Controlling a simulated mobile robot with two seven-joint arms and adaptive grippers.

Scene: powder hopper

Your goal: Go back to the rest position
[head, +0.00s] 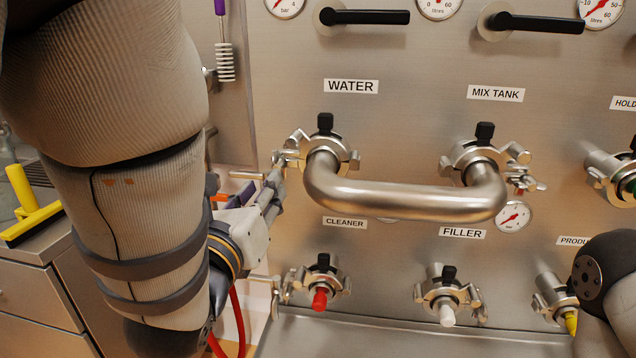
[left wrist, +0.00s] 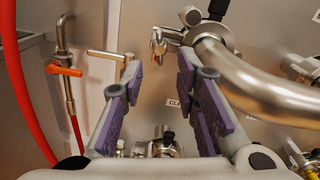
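My left gripper (head: 279,172) is beside the clamp at the left of the WATER port (head: 325,160). In the left wrist view the left gripper (left wrist: 160,72) is open, its purple-padded fingers apart with nothing between them. A wing nut of the clamp (left wrist: 158,42) shows just beyond the fingertips; I cannot tell whether they touch it. A bent steel pipe (head: 405,200) joins the WATER port to the MIX TANK port (head: 482,158). Part of my right arm shows at the right edge of the head view; its gripper is out of view.
Below are the CLEANER port (head: 320,290) with a red plug and the FILLER port (head: 447,292) with a white plug. Black valve handles (head: 365,17) stick out above. A red hose (left wrist: 25,95) hangs close by the left gripper.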

